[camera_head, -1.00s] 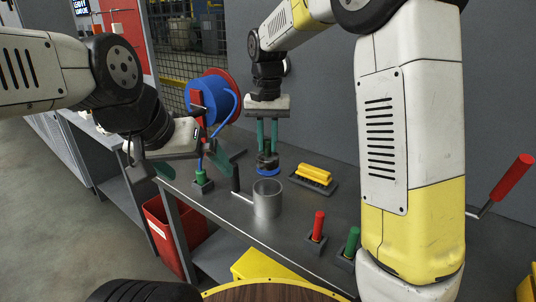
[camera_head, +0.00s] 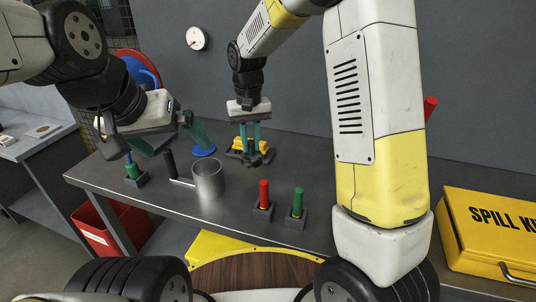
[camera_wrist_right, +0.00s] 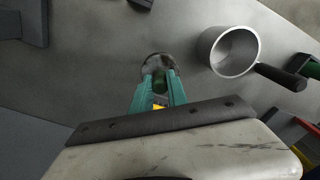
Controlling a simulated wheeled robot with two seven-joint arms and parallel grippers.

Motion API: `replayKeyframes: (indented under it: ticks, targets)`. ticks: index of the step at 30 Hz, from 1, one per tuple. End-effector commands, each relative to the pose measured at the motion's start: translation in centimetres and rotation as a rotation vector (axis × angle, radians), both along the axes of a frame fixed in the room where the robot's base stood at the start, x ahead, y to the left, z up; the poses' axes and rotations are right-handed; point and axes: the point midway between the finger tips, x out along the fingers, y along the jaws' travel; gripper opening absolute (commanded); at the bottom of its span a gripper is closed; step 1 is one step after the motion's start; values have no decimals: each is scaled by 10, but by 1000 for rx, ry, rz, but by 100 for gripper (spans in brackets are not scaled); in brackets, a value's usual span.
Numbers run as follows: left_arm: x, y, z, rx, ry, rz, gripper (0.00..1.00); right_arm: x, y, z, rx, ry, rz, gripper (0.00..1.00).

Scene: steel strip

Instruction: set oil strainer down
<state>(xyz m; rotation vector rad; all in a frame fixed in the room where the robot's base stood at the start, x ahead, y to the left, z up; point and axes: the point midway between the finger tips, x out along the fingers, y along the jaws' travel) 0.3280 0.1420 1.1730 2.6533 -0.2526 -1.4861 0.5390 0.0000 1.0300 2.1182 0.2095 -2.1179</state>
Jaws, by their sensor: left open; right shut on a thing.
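In the head view, my right gripper (camera_head: 250,140) points down, shut on the oil strainer (camera_head: 256,159), a dark, stubby piece. In the right wrist view the strainer's dark round end (camera_wrist_right: 152,62) shows beyond the teal fingers (camera_wrist_right: 158,92). A blue disc (camera_head: 203,151) lies on the bench to its left. My left gripper (camera_head: 166,142) is open and empty, near the bench's left end.
A metal cup (camera_head: 208,181) with a dark handle stands left of the strainer. Red (camera_head: 264,193) and green (camera_head: 298,202) pegs stand in front, a green-based peg (camera_head: 132,170) at left. A yellow spill kit (camera_head: 490,235) is at right. The bench between cup and red peg is bare.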

Motion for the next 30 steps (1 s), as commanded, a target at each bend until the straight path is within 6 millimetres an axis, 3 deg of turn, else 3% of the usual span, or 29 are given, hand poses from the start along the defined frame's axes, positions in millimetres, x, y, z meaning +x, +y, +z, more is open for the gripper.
replayKeyframes:
  ticks: [3, 17, 28, 29, 30]
  targets:
    - [0, 0, 0, 0, 0, 0, 100, -1, -1, -23, -2, 4, -1, 0]
    - [0, 0, 0, 0, 0, 0, 100, 0, 0, -73, -1, 2, -1, 0]
    - [0, 0, 0, 0, 0, 0, 100, 0, 0, -78, -1, 1, -1, 0]
    - [0, 0, 0, 0, 0, 0, 100, 0, 0, -78, -1, 0, -1, 23]
    - [0, 0, 0, 0, 0, 0, 100, 0, 0, -77, -1, 0, -1, 31]
